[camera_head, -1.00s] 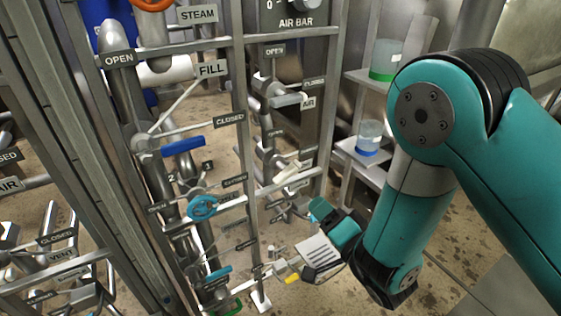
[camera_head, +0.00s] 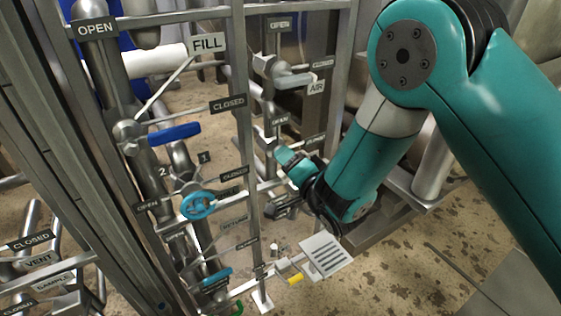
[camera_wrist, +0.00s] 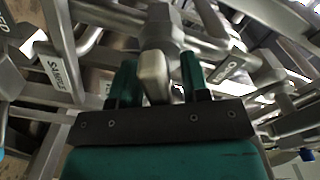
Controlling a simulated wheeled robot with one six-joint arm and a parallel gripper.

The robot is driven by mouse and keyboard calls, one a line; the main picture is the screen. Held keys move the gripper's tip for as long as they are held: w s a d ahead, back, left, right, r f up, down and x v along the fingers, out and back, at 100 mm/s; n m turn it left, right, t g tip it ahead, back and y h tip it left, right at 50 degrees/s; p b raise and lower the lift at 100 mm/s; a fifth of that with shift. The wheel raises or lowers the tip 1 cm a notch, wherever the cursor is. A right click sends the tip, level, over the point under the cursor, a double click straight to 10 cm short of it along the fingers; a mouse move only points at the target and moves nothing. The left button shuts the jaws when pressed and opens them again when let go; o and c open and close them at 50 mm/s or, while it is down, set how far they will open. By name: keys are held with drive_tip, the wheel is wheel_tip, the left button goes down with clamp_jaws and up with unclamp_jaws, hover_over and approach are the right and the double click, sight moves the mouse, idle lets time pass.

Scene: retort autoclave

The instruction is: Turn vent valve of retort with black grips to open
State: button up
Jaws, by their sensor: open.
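In the wrist view my gripper (camera_wrist: 158,78) is open, with its two teal fingers apart. A grey metal valve handle (camera_wrist: 154,68) shows between the fingers; I cannot tell whether they touch it. Its own label is not readable, so I cannot confirm that it is the vent valve. A sample label (camera_wrist: 55,70) shows to its left and a closed label (camera_wrist: 226,69) to its right. In the head view my arm reaches in behind the pipe frame, and the fingertips are hidden. No black grips are visible.
The upright metal frame (camera_head: 245,130) stands left of my wrist. Open floor (camera_head: 420,270) lies at lower right.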

drive_tip(key=shift+a, duration=0.1)
clamp_jaws()
drive_tip(key=shift+n, duration=0.4)
drive_tip(key=n, duration=1.1)
drive_tip(key=shift+f+b, duration=0.15)
drive_tip(key=shift+b, duration=0.15)
idle(0.5)
unclamp_jaws()
